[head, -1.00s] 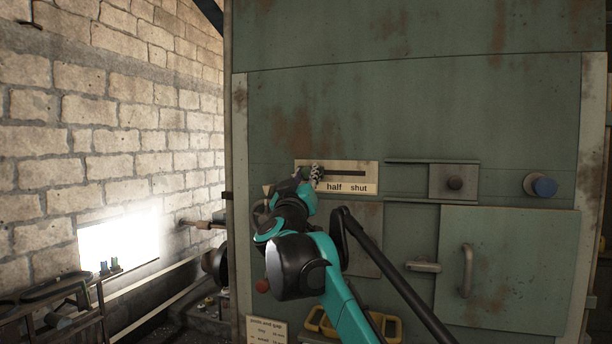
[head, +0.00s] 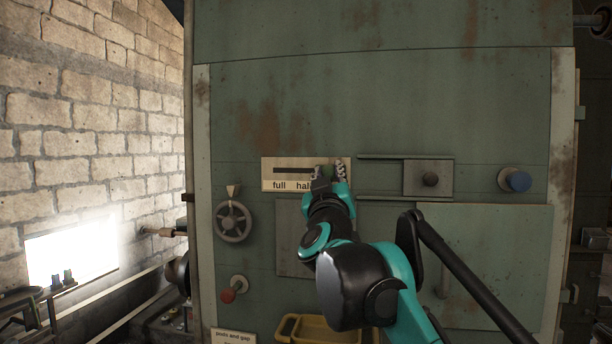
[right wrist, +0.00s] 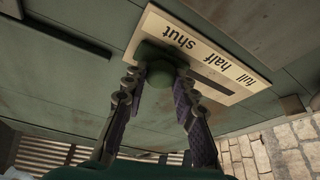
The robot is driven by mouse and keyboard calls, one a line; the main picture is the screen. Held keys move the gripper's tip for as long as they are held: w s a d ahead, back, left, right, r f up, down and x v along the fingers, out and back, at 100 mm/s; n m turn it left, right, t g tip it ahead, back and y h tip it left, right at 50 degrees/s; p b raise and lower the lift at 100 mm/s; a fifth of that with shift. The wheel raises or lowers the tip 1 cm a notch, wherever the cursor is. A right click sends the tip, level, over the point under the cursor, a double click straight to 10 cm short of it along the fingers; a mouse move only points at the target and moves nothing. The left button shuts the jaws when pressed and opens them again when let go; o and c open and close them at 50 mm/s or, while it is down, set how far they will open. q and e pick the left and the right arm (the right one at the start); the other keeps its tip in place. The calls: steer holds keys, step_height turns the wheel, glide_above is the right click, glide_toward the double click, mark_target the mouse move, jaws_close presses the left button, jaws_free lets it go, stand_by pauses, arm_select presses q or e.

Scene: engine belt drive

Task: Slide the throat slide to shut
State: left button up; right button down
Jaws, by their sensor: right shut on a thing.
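The throat slide's cream label plate (head: 268,172) is on the green machine front, with a dark horizontal slot and the words full and half readable in the head view. My right gripper (head: 329,171) is at the plate's right end and covers the word shut there. In the right wrist view the plate (right wrist: 203,57) reads full, half, shut. The dark green rounded slide knob (right wrist: 160,73) sits between my right fingers, beside the word shut, with the open slot running toward full. The fingers are shut on the knob. My left gripper is not in view.
Right of the plate are a square grey slider with a dark knob (head: 430,179) and a blue knob (head: 517,180). Below left are a handwheel (head: 233,221) and a red knob (head: 228,295). A yellow bin (head: 300,328) stands low in front. A brick wall is at left.

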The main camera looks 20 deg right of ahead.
steer(key=shift+a, duration=0.1)
steer(key=c, duration=1.2)
jaws_free()
steer(key=shift+s+d, duration=0.1)
steer(key=shift+d, duration=0.2)
steer(key=v, duration=1.2)
